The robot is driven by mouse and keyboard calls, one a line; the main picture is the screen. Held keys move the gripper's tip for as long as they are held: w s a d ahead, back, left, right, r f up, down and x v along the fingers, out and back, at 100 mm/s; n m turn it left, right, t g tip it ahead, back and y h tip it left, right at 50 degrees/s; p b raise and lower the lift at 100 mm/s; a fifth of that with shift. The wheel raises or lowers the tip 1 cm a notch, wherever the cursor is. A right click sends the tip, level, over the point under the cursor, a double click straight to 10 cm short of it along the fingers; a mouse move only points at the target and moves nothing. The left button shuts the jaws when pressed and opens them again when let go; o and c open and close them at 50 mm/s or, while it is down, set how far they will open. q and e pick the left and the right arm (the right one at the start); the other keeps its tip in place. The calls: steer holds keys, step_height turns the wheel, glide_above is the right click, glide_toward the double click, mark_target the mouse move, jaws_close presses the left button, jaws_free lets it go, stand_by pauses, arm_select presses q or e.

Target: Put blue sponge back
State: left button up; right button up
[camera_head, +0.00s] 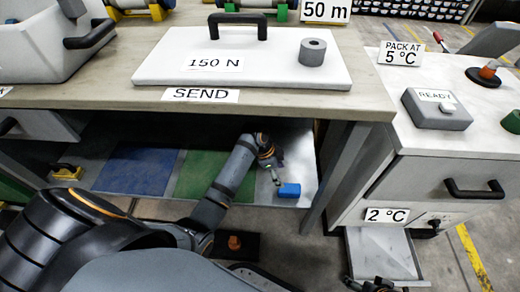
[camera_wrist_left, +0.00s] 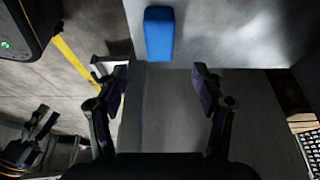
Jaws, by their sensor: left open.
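The blue sponge (camera_head: 289,190) lies on the pale right end of the low shelf under the bench, near its front edge. In the left wrist view the blue sponge (camera_wrist_left: 159,33) is at the top middle, beyond the fingertips. My left gripper (camera_head: 275,175) is just behind and left of the sponge in the head view. In the left wrist view my left gripper (camera_wrist_left: 162,82) is open, with nothing between its fingers and the sponge apart from them. My right gripper (camera_head: 370,285) is partly cut off at the bottom edge; its jaw state is unclear.
The low shelf also carries a blue panel (camera_head: 137,170) and a green panel (camera_head: 202,174). A bench top (camera_head: 110,90) with a white 150 N plate (camera_head: 170,66) overhangs it. A bench leg (camera_head: 333,175) and white cabinet (camera_head: 425,184) stand at right.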

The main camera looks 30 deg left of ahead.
arm_select(q)
steer(key=s+a+f+n+t+y, duration=0.1)
steer(key=s+a+f+n, duration=0.1)
steer(key=s+n, duration=0.4)
steer(key=s+a+f+n+y, duration=0.2)
steer(key=s+n, duration=0.4)
steer(key=s, duration=1)
steer(key=shift+a+n+t, duration=0.4)
steer(key=shift+a, duration=0.25)
steer(key=shift+s+a+p, duration=0.1)
steer(key=shift+p, duration=0.5)
